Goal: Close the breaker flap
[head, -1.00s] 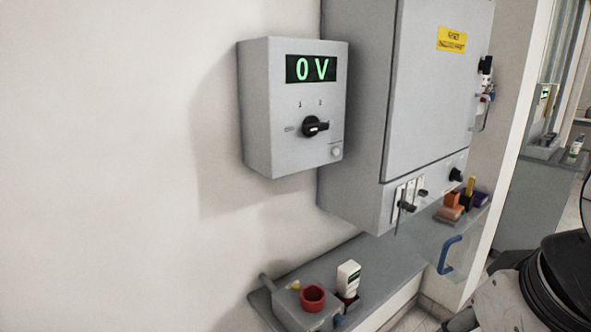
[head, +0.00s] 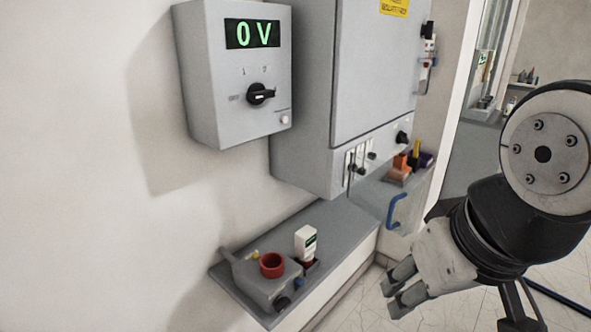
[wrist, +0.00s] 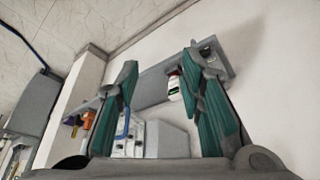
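The breaker flap (head: 376,204) is a clear panel with a blue handle (head: 397,210). It hangs down below the front of the grey cabinet (head: 312,167), leaving the breaker switches (head: 357,162) uncovered. In the wrist view the blue handle (wrist: 124,125) shows beside my left-hand finger, partly hidden. My gripper (head: 390,286) is below the handle in the head view, apart from it and from the shelf. In the wrist view my gripper (wrist: 160,66) has its two green-padded fingers spread wide, with nothing held between them.
A grey box reading 0 V (head: 235,90) hangs on the wall. A shelf (head: 330,228) below holds a red-ringed device (head: 272,265) and a white meter (head: 305,243). Coloured items (head: 408,160) stand behind the flap.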

